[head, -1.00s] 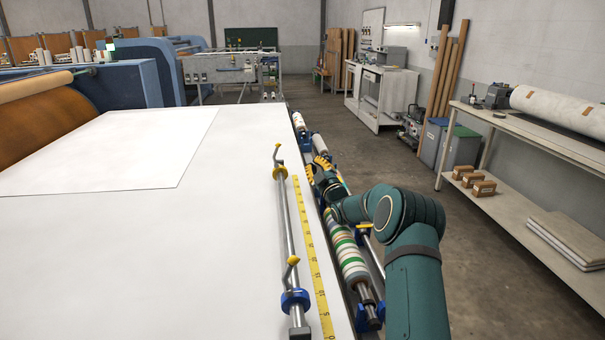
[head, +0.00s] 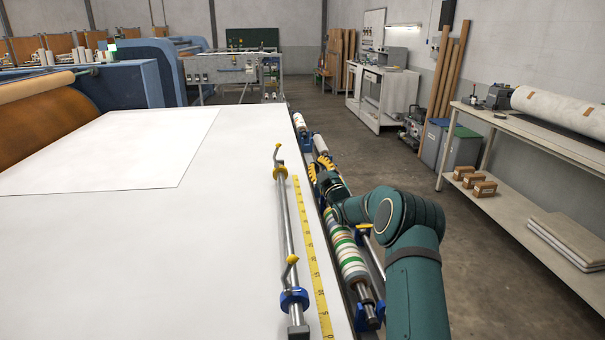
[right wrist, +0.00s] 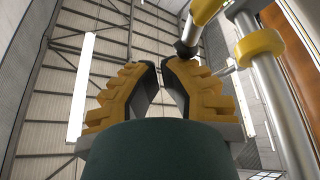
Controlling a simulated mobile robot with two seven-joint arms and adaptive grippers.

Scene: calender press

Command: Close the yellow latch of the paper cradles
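Blue paper cradles (head: 367,318) hold rolls along the table's right side. A striped paper roll (head: 349,258) lies in them. A small yellow part (head: 364,226) shows beside my arm; I cannot tell whether it is the latch. My right gripper (head: 318,167) is beside the table edge, near the far end of the striped roll. In the right wrist view its two yellow-padded fingers (right wrist: 160,68) are apart with a narrow gap and nothing between them. A yellow piece with a dark tip (right wrist: 205,12) shows just beyond the right finger. My left gripper is out of view.
A metal rail (head: 289,225) with yellow-tipped levers runs along the white table (head: 130,260), next to a yellow ruler (head: 314,265). A yellow collar (right wrist: 260,42) shows right of the fingers. Floor is free to the right, up to a shelf bench (head: 530,130).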

